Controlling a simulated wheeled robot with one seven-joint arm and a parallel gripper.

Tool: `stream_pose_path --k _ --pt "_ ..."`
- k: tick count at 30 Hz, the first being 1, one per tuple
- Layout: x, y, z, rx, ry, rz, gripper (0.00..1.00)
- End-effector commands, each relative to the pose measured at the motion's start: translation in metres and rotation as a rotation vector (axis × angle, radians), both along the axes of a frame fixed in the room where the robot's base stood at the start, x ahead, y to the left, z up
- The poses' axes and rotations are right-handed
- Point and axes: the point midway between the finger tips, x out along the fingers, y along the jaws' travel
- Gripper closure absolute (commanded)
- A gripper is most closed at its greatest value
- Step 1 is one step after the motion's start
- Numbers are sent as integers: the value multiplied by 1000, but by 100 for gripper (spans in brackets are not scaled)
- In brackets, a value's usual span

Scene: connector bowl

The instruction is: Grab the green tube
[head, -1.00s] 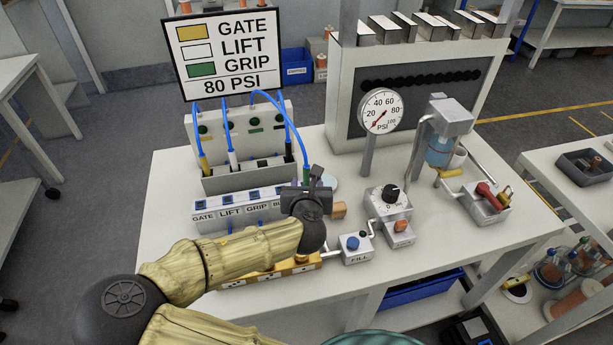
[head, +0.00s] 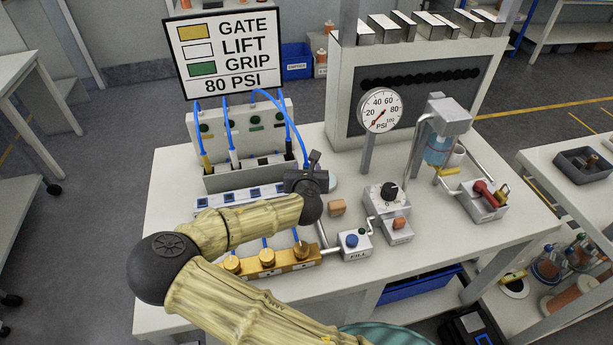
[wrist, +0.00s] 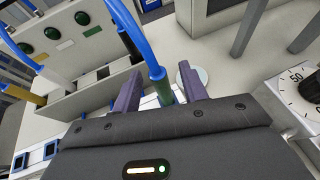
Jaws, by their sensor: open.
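The green tube is a blue hose (head: 292,130) with a green end (wrist: 161,88). The hose arcs from the back panel down to my gripper in the head view, where the green end is hidden. My gripper (wrist: 163,92) is open, with one purple finger on each side of the green end in the wrist view. The green end appears between the fingers; I cannot tell whether either finger touches it. A sign (head: 227,55) shows yellow beside GATE, white beside LIFT and green beside GRIP.
A yellow-ended tube (head: 206,160) and a white-ended tube (head: 233,155) stand in the holder left of my gripper. A labelled socket block (head: 225,197) and a yellow manifold (head: 270,262) lie in front. The pressure gauge (head: 380,110) and dial box (head: 388,197) stand to the right.

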Motion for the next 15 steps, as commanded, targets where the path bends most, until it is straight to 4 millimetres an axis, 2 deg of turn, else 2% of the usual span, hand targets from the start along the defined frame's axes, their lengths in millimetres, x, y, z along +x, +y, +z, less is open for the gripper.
stream_pose_path --k 3,6,15 --pt "17 1 -4 -1 0 1 57" --pt "26 1 -9 0 1 1 57" --pt "28 1 -12 0 1 1 57"
